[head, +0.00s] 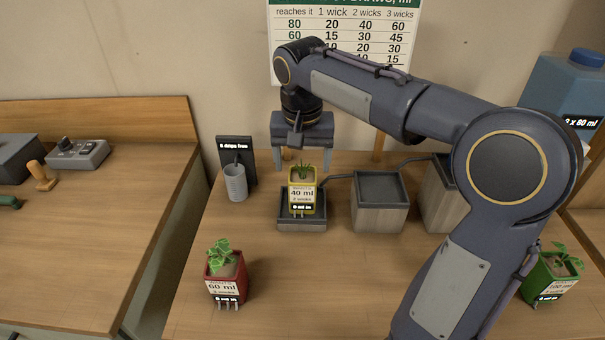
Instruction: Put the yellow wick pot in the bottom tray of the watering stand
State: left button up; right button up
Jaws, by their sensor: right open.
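The yellow wick pot (318,203) holds a small green plant and has a label reading 40 ml. It looks upright in the low dark tray (287,224), the lowest and leftmost of the stepped watering stand. My right gripper (303,163) points down with its fingers apart, just above and behind the pot around the plant's top. It holds nothing that I can see. A middle tray (380,188) on a wooden block and a taller one (438,200) stand to the right, the taller partly hidden by my right arm. My left gripper is out of view.
A red pot (228,285) stands front left, a green pot (553,280) front right. A grey cup (236,184) and dark sign (235,150) stand left of the stand. A blue container (562,85) is back right. The front middle table is clear.

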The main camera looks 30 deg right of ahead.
jog(key=r, duration=0.3)
jog(key=shift+s+a+r, duration=0.15)
jog(key=shift+s, duration=0.25)
jog(key=s+a+f+n+t+y, duration=0.1)
jog(key=s+a+f, duration=0.1)
jog(key=s+f, duration=0.2)
jog(key=s+a+f+n+t+y, duration=0.2)
jog(key=s+f, duration=0.2)
jog(key=s, duration=0.5)
jog(key=s+a+f+n+t+y, duration=0.1)
jog(key=s+a+f, duration=0.1)
jog(key=s+f, duration=0.2)
jog(key=shift+s+a+f+n+t+y, duration=0.1)
jog(key=shift+s+a+n+t+y, duration=0.05)
jog(key=shift+s, duration=0.75)
jog(key=shift+s+a+n+t+y, duration=0.1)
jog(key=shift+s+n+t+y, duration=0.05)
jog(key=shift+s, duration=0.7)
